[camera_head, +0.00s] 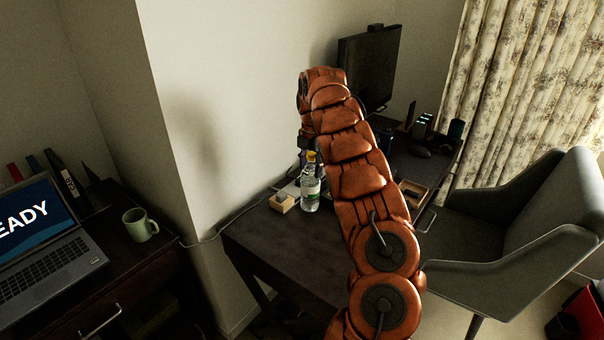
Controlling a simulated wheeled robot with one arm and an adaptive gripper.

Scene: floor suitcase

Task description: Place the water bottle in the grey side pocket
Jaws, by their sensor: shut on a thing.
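The water bottle (310,192) is clear with a green-and-white label and a yellow cap. It is upright at the front left part of the dark desk (285,243). My gripper (309,153) is above it, shut on its top near the cap. My orange arm hides part of the gripper. I cannot tell whether the bottle's base touches the desk. I do not see a grey side pocket in this view.
A small wooden block (282,202) is just left of the bottle. A monitor (368,65) stands behind. A grey chair (530,215) is at right, with a red object (583,312) at the lower right edge. A laptop (45,250) and mug (140,225) are at left.

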